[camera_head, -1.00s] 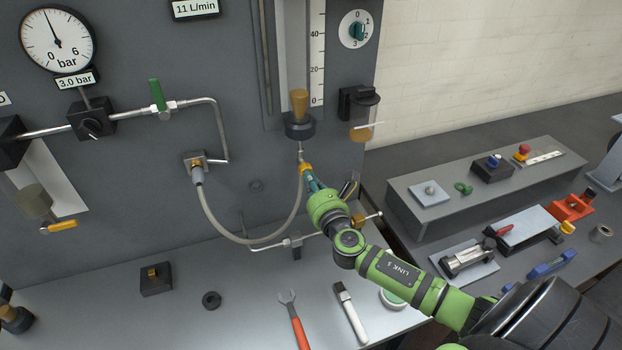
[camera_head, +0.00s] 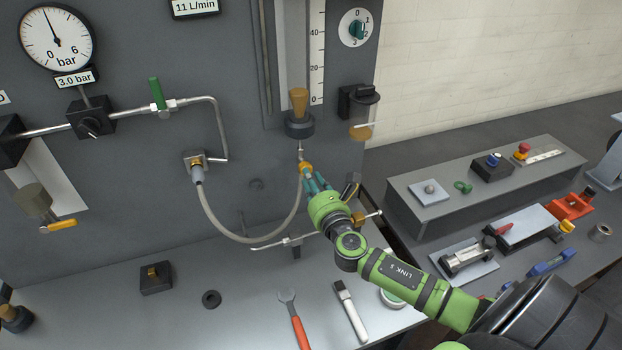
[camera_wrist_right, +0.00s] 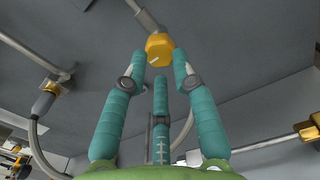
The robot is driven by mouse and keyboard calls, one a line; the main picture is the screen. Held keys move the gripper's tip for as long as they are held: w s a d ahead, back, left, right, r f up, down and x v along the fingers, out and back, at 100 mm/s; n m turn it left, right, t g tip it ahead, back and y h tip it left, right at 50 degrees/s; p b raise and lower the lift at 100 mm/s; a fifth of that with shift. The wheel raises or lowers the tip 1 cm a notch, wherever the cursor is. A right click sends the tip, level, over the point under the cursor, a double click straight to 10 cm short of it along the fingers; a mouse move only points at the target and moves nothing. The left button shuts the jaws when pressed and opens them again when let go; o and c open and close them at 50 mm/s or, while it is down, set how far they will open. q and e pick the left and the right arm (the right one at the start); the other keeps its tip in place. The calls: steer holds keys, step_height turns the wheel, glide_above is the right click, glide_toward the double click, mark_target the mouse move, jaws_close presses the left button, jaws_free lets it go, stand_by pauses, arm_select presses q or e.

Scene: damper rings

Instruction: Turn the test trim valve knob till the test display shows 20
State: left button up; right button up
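A yellow knob (camera_head: 305,168), which looks like the trim valve knob, sits low on the panel under a short pipe. In the right wrist view the yellow knob (camera_wrist_right: 158,46) has a white mark on its face. My right gripper (camera_head: 310,179) is just in front of it, its three teal fingers spread and their tips near the knob's near side. The right wrist view shows the gripper (camera_wrist_right: 160,65) open, with no clear grip on the knob. A display (camera_head: 195,8) reads 11 L/min; I cannot tell whether it is the test display. My left gripper is not in view.
A grey hose (camera_head: 245,238) loops left of my gripper. A pipe tee (camera_head: 292,241) and a brass fitting (camera_head: 358,218) are close by. A wrench (camera_head: 293,315) and a brush (camera_head: 349,310) lie on the bench below. A 3.0 bar display (camera_head: 76,78) hangs under the gauge.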

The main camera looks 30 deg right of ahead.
steer(key=shift+s+a, duration=0.1)
steer(key=shift+s, duration=0.4)
steer(key=v, duration=0.6)
stand_by(0.3)
